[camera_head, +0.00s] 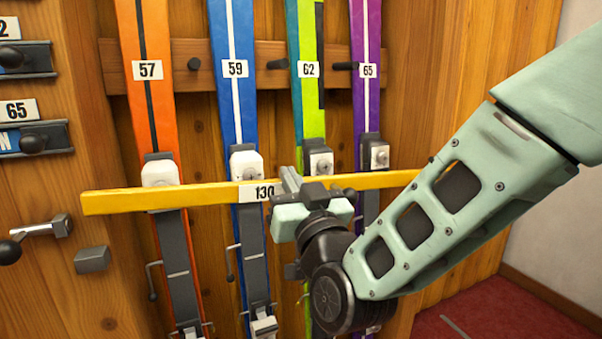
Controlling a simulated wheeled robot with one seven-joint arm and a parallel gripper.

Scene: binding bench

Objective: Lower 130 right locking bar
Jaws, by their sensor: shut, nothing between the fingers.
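The yellow locking bar (210,196) carries a white 130 label and crosses in front of several upright skis. Its left end sits a little lower in the picture than its right end. My gripper (289,178) is shut and empty. Its fingers overlap the upper edge of the bar, just right of the label and partly covering it. I cannot tell whether they touch the bar. My gripper and wrist hide part of the bar, and its right end passes behind my arm.
Skis stand in the rack: orange 57 (149,100), blue 59 (234,100), green 62 (309,105) and purple 65 (366,105). A grey bracket (92,260) and a metal lever handle (45,228) sit on the left panel. Red carpet (500,310) shows at lower right.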

